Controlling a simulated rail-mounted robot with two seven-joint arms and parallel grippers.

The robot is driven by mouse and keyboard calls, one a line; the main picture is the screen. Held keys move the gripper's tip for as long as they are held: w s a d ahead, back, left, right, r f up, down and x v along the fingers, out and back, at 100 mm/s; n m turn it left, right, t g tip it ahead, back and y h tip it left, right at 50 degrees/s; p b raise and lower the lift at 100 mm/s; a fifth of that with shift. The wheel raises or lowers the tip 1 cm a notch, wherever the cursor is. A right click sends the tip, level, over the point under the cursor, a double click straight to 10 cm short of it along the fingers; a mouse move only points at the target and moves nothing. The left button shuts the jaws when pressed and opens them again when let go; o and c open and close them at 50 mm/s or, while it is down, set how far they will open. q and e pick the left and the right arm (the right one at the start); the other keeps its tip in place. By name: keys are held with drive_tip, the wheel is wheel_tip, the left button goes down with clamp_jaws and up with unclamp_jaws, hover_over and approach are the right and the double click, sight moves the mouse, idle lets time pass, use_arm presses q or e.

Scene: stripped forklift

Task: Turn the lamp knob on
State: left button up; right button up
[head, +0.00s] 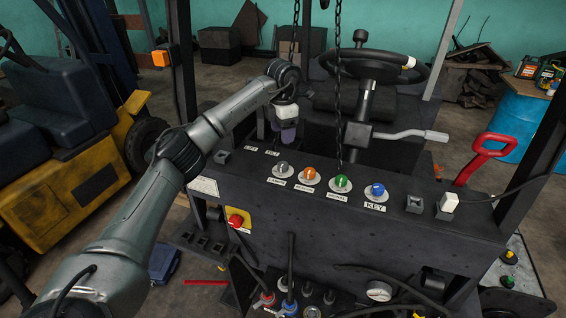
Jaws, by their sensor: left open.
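A row of round knobs on pale discs sits on top of the dark forklift panel (350,225). The grey knob (283,167) is leftmost, and its small label (276,182) seems to read "lamps". To its right are the orange knob (309,174), the green knob (341,182) and the blue knob (376,190) labelled "KEY". My left gripper (287,138) points down above and slightly behind the grey knob, apart from it. It is open and empty, though its fingers are small and dark here. My right gripper is not in view.
Chains (338,80) hang close to the right of my left gripper. A steering wheel (375,66) and a grey lever (410,134) stand behind the panel. A red handle (487,155) and a white switch (449,202) are at the right. A red button (236,220) is at the left.

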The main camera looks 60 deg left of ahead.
sight(283, 164)
use_arm(q)
wheel_tip(283, 164, down, 12)
drive_tip(key=shift+f+p, duration=0.1)
drive_tip(key=shift+p, duration=0.85)
drive_tip(key=shift+c, duration=0.5)
